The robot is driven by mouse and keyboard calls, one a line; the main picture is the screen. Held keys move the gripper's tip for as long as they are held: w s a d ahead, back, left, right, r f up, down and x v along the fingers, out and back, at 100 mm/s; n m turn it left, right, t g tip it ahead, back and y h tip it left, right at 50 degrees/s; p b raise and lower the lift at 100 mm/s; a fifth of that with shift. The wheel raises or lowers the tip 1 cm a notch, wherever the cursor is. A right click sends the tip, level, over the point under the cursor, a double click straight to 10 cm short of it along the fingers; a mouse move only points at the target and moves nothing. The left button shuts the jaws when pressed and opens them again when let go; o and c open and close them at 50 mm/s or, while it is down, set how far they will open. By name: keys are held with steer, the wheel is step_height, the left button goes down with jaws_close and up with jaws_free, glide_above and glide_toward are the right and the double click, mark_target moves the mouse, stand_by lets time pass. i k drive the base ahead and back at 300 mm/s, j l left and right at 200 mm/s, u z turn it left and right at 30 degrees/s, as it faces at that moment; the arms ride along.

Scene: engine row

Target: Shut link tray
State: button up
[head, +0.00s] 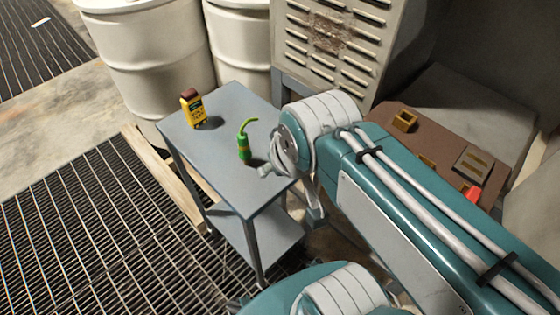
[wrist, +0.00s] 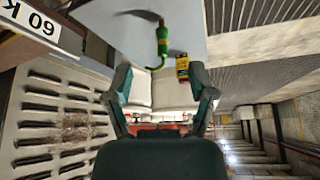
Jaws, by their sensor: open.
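I cannot pick out the link tray for certain. A brown surface (head: 440,137) at the right of the head view holds small brass-coloured pieces (head: 404,120), a flat plate (head: 473,163) and a red piece (head: 470,193); my arm covers part of it. In the wrist view a white plate marked "60 K" (wrist: 32,24) shows upside down at the upper left, beside a dark edge. My gripper (wrist: 160,75) is open, its two fingers apart with nothing between them. In the head view my arm mostly hides it.
A grey table (head: 225,118) holds a yellow device (head: 193,107) and a green oil can (head: 243,145). White drums (head: 150,55) and a louvred cabinet (head: 330,45) stand behind it. Floor grating (head: 75,225) lies at the left.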

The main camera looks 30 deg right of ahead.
mark_target(463, 164)
steer(key=k+j+z, duration=0.1)
steer(key=z, duration=0.35)
steer(key=k+j+z, duration=0.15)
steer(key=z, duration=0.35)
steer(key=k+j+z, duration=0.15)
steer(key=z, duration=0.3)
steer(key=i+z, duration=0.15)
steer(key=z, duration=1.4)
steer(key=i+j+u, duration=0.35)
steer(key=j, duration=0.15)
steer(key=l+u, duration=0.15)
steer(key=u, duration=0.15)
steer(key=k+l+u, duration=0.1)
steer(key=u, duration=0.2)
steer(key=k+l+u, duration=0.25)
steer(key=k+l, duration=0.2)
steer(key=k, duration=0.2)
